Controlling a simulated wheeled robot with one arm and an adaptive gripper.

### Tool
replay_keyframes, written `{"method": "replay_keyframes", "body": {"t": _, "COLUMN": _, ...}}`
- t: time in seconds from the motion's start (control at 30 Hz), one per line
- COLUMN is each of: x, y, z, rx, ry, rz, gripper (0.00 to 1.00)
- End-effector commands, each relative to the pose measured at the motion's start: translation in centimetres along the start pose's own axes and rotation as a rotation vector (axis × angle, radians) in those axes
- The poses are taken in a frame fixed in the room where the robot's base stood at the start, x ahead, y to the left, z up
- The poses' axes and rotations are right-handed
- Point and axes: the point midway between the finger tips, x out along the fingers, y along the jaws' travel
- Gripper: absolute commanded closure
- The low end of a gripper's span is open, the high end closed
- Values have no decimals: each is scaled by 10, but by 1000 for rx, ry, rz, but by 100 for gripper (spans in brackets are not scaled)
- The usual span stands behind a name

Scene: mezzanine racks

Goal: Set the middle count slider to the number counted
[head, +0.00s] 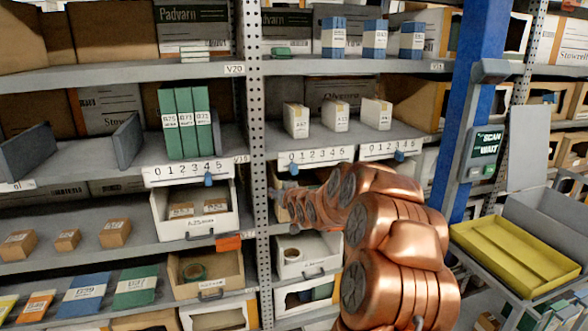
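The middle count slider has a blue knob (294,168) under a white label strip (316,157) numbered 0 to 5, with the knob near its left, low end. Above it on the shelf stand three small white boxes (336,116), side by side and apart. My gripper (276,196) is at the end of my copper arm, small and grey, just below and left of the middle knob. Whether it touches anything, and how its fingers stand, is too small to tell. My arm hides part of the bins below the strip.
A left slider knob (208,180) sits toward its strip's high end, below three green boxes (186,122). A right slider knob (399,156) sits right of its strip's middle. A perforated rack post (254,100) stands close by my gripper. A yellow tray (515,255) is at right.

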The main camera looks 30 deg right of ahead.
Motion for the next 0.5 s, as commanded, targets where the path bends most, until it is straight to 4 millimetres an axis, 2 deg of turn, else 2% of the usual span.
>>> {"method": "replay_keyframes", "body": {"t": 0.03, "x": 9, "y": 17, "z": -5, "rx": 5, "ry": 47, "rz": 16, "gripper": 50}}
{"method": "replay_keyframes", "body": {"t": 0.2, "x": 27, "y": 57, "z": -19, "rx": 1, "ry": 190, "rz": 49, "gripper": 50}}
{"method": "replay_keyframes", "body": {"t": 0.33, "x": 32, "y": 74, "z": -23, "rx": -3, "ry": 254, "rz": 63, "gripper": 50}}
{"method": "replay_keyframes", "body": {"t": 0.5, "x": 35, "y": 82, "z": -28, "rx": -6, "ry": 284, "rz": 70, "gripper": 50}}
